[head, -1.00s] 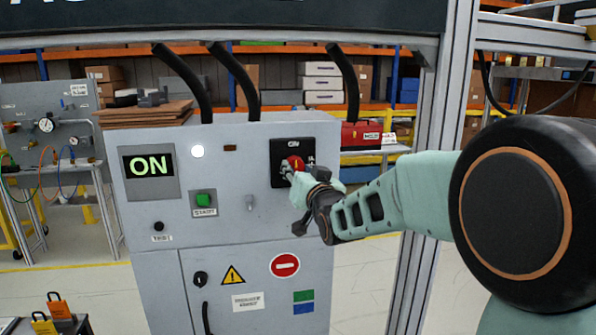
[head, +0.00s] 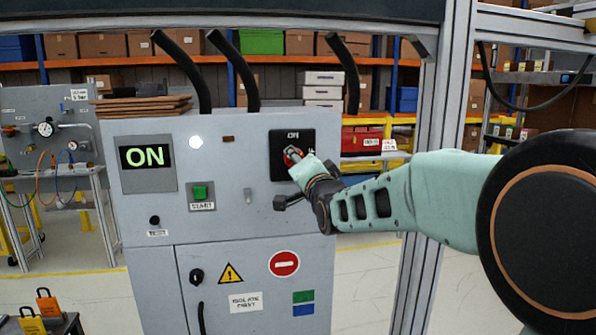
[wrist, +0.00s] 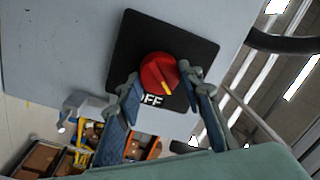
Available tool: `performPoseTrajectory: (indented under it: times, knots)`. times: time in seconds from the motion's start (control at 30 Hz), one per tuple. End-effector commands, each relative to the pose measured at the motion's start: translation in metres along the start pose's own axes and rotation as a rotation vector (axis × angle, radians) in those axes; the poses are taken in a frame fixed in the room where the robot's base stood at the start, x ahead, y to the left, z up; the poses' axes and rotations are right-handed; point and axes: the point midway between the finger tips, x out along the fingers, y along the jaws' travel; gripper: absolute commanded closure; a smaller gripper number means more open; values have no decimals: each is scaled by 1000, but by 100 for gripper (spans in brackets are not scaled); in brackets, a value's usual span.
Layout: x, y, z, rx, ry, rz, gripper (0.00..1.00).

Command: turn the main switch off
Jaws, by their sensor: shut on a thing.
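The main switch is a round red knob (wrist: 160,72) with a yellow pointer on a black square plate (wrist: 125,50). In the wrist view the pointer lies near the printed OFF label, a little to one side of it. My gripper (wrist: 158,82) is shut on the knob, one finger on each side. In the head view my gripper (head: 296,160) reaches the black plate (head: 310,141) from the lower right and hides much of the red knob (head: 291,153). ON is printed at the plate's top. The cabinet display (head: 146,157) reads ON in green.
The grey cabinet (head: 225,160) also carries a lit white lamp (head: 196,142), a green START button (head: 201,192), a small toggle (head: 248,196) and a black TEST button (head: 155,220). A metal frame post (head: 425,200) stands right of the cabinet, near my arm.

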Motion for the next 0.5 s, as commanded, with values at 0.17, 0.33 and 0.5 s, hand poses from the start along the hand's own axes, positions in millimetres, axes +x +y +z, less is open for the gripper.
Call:
performPoseTrajectory:
  times: [0.17,0.33,0.5]
  knots:
    - [0,3,1,168,14,-5,90]
    - [0,2,2,329,24,-9,90]
    - [0,3,2,488,35,-12,90]
